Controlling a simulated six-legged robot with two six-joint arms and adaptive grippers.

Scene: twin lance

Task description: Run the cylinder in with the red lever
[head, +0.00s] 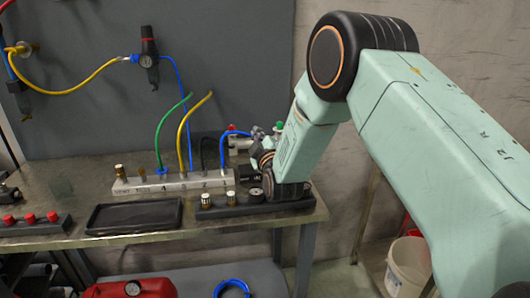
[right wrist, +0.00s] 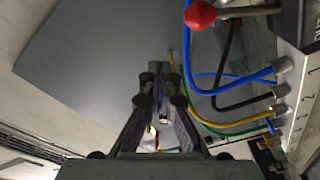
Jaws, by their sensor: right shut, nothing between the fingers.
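The red lever's ball knob (right wrist: 200,14) shows in the right wrist view at the top, on a dark metal rod that runs to the right. It stands ahead of and to the right of my right gripper (right wrist: 161,90), apart from it. The gripper's two dark fingers are shut with nothing between them. In the head view my right arm reaches down to the right end of the bench, and the wrist hides much of what lies behind it. I cannot make out the cylinder clearly in either view. My left gripper is in neither view.
A grey manifold block (head: 150,186) with green, yellow and blue hoses stands on the bench (head: 60,190). A black tray (head: 133,227) and a dark strip with knobs (head: 225,208) lie in front. Red buttons (head: 30,219) are at left. A white bucket (head: 408,268) stands lower right.

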